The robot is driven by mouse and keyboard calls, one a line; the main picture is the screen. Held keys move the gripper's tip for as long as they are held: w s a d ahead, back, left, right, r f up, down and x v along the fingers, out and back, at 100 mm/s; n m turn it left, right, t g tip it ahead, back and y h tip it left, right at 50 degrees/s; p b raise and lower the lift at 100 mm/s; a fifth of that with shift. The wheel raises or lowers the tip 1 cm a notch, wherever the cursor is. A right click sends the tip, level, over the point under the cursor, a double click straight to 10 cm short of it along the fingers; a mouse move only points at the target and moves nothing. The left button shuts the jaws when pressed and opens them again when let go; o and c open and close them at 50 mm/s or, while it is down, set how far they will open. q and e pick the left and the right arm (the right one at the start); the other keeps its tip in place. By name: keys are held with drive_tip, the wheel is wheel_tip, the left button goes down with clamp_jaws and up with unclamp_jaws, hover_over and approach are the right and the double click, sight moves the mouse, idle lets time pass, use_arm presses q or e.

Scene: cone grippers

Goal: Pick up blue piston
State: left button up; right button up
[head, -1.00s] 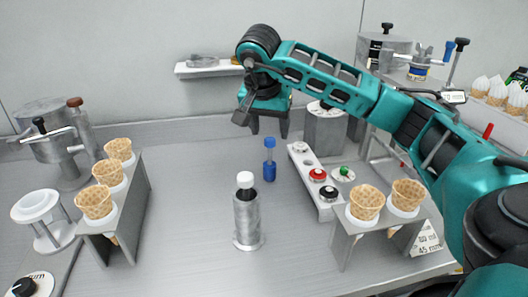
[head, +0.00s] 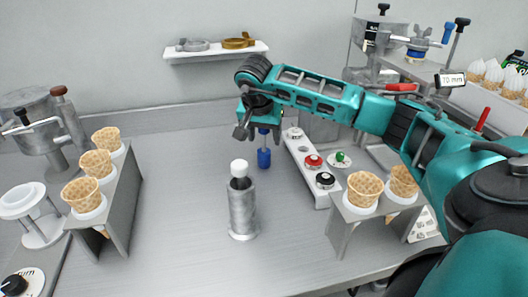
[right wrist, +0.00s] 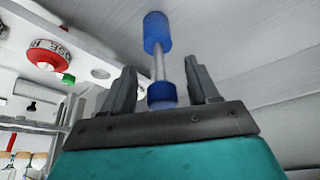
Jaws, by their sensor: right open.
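The blue piston (head: 264,158) stands upright on the metal counter, right of the grey cylinder with a white cap. My right gripper (head: 263,127) points down over its top, and hides part of the upper end. In the right wrist view the piston (right wrist: 157,34) shows a wide blue end, a thin metal shaft and a smaller blue knob. The knob and shaft lie between the two spread dark fingers of my right gripper (right wrist: 160,65). The fingers are open, with a gap visible on both sides. My left gripper is not in view.
The grey cylinder (head: 242,212) stands in front, left of the piston. Cone stands (head: 122,205) are at the left and right (head: 346,228). The counter left of the piston is clear.

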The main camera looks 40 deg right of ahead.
drive_tip(key=shift+x, duration=1.1)
drive_tip(key=shift+f, duration=0.1)
drive_tip(key=shift+w, duration=0.1)
drive_tip(key=c, duration=1.1)
